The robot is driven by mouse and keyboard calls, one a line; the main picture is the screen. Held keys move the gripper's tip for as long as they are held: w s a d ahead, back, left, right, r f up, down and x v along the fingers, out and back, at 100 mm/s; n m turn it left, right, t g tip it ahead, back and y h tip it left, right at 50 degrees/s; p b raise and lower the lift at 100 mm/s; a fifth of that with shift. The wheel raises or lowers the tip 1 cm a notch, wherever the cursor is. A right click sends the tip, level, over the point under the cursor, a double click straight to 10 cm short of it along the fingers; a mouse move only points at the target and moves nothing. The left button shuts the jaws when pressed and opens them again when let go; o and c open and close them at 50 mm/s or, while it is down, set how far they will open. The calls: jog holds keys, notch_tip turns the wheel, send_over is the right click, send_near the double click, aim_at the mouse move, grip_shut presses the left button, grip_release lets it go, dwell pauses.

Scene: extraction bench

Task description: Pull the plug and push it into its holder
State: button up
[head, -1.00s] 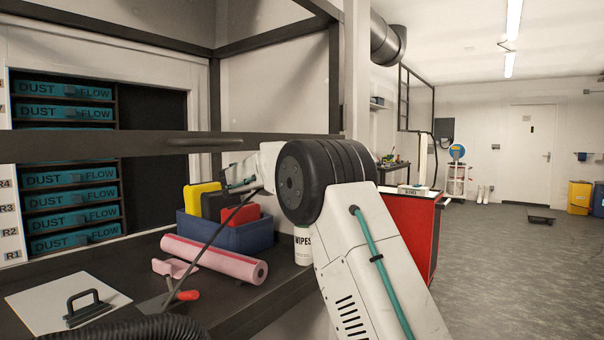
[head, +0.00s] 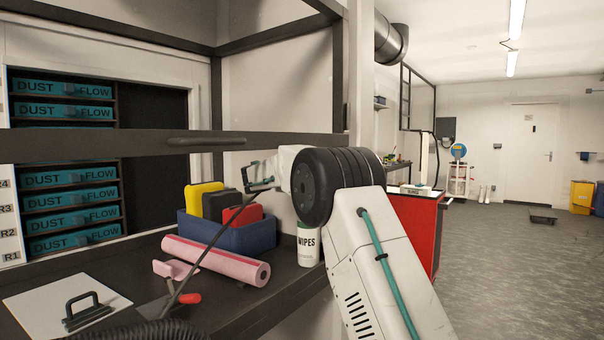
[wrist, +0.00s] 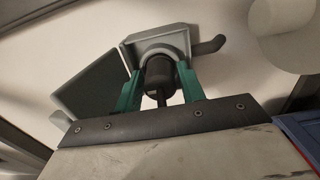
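The plug (wrist: 158,72) is a black cylinder with a thin dark piece at its near end. In the wrist view it sits between the teal fingers of my gripper (wrist: 161,88), which appear to press on both its sides. A grey housing (wrist: 155,44) arches behind the plug; I cannot tell whether the plug is seated in it or clear of it. In the head view my gripper (head: 262,177) is above the right end of the blue bin, pointing left. A dark thin line, perhaps a cable, runs up to it. The plug is too small to make out there.
A blue bin (head: 245,236) with cases, a pink roll (head: 215,259), a wipes canister (head: 308,246) and a white board with handle (head: 35,300) are on the dark bench. A dark rail (head: 110,146) crosses ahead. A grey plate (wrist: 92,88) is left of the housing.

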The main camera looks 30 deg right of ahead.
grip_shut()
jog(key=shift+v, duration=2.5)
jog(key=shift+a, duration=0.3)
